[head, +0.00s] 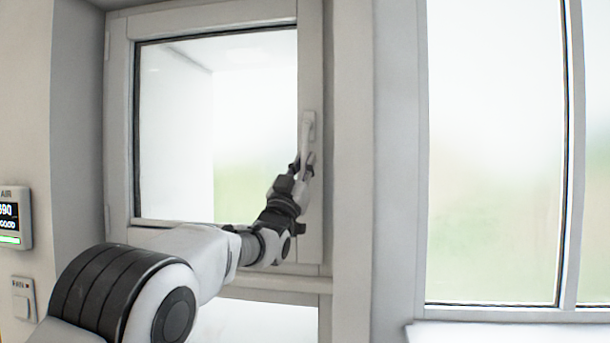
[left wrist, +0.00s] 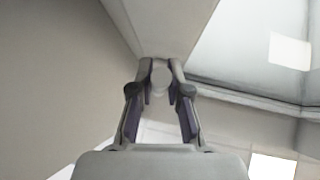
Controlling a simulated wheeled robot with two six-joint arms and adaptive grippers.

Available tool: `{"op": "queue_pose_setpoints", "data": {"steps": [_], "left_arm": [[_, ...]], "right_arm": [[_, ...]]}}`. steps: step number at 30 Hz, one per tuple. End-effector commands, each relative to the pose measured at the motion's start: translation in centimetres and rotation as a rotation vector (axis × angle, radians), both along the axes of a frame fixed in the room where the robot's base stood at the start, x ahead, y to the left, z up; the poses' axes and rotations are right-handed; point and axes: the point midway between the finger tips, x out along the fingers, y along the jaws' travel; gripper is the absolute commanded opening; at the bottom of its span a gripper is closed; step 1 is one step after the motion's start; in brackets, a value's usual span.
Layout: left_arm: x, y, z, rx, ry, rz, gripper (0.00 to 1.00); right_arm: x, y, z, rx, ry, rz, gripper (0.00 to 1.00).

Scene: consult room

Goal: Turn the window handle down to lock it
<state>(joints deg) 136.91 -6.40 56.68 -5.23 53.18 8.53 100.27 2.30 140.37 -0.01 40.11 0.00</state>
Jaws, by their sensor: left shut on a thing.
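The window (head: 121,150) has a light frame around a bright pane. Its pale handle (head: 306,130) is on the right side of the frame and points down from its mount. My left gripper (head: 302,165) is at the lower end of the handle, shut on it. In the left wrist view the two fingers of my left gripper (left wrist: 160,85) are on either side of the rounded handle end (left wrist: 160,75). The fingers hide part of the handle in the head view. My right gripper is not in view.
An air monitor (head: 12,217) and a small switch plate (head: 23,299) are on the wall at the far left. A second window (head: 495,150) is to the right, with a white sill (head: 500,333) below it. A wall post (head: 352,160) stands just right of the handle.

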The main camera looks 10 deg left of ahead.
Motion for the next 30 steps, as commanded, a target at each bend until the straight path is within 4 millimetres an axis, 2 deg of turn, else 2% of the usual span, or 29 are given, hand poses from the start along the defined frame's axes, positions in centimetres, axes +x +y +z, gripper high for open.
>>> {"op": "queue_pose_setpoints", "data": {"steps": [1, 20, 21, 23, 30], "left_arm": [[-0.33, -0.04, 0.64, -0.019, -0.015, 0.0, 0.0], [-0.32, 0.07, 0.91, -0.079, -0.015, 0.0, 0.0], [-0.32, 0.07, 0.92, -0.079, -0.015, 0.0, 0.19], [-0.32, 0.08, 0.92, -0.079, -0.015, 0.0, 0.41], [-0.13, 0.03, 0.42, -0.076, -0.006, 0.001, 0.42]], "right_arm": [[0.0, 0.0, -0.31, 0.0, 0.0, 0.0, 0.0], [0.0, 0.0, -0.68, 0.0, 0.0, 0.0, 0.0], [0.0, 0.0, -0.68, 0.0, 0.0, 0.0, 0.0], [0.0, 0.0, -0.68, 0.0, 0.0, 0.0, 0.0], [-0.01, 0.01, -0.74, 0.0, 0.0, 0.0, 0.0]]}}
